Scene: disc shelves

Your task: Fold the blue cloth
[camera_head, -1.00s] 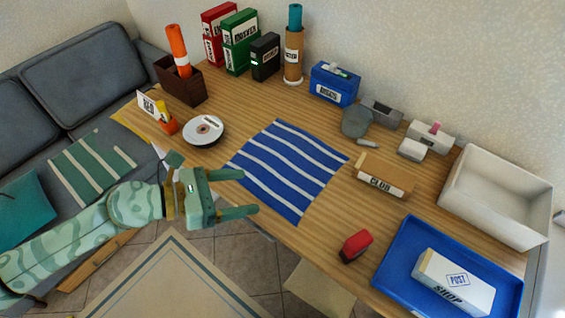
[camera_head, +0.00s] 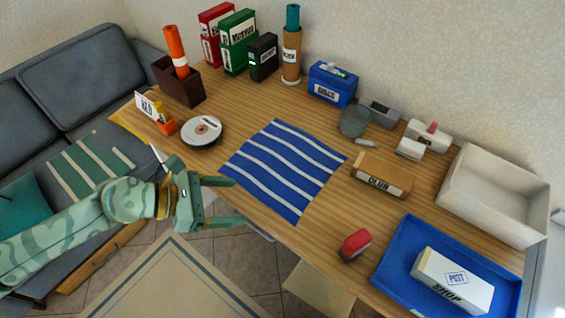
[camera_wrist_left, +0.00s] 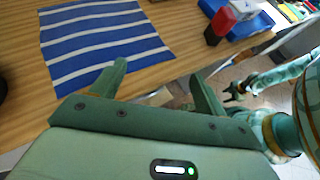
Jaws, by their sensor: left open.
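The blue cloth (camera_head: 285,168) with white stripes lies flat and spread out on the wooden table, its near edge close to the table's front edge. It also shows flat at the top left of the left wrist view (camera_wrist_left: 95,47). My left gripper (camera_head: 232,202) is open and empty, at the table's front edge, just left of the cloth and apart from it. Its two fingers (camera_wrist_left: 162,85) show in the left wrist view with nothing between them. My right gripper (camera_wrist_left: 236,92) is small at the right of that view, away from the cloth; its jaws are unclear.
A disc on a white round base (camera_head: 202,131) stands left of the cloth. A CLUB box (camera_head: 382,176) and a red object (camera_head: 355,245) are to its right. A blue tray (camera_head: 395,275) and a white bin (camera_head: 495,205) fill the right end. Bare table surrounds the cloth.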

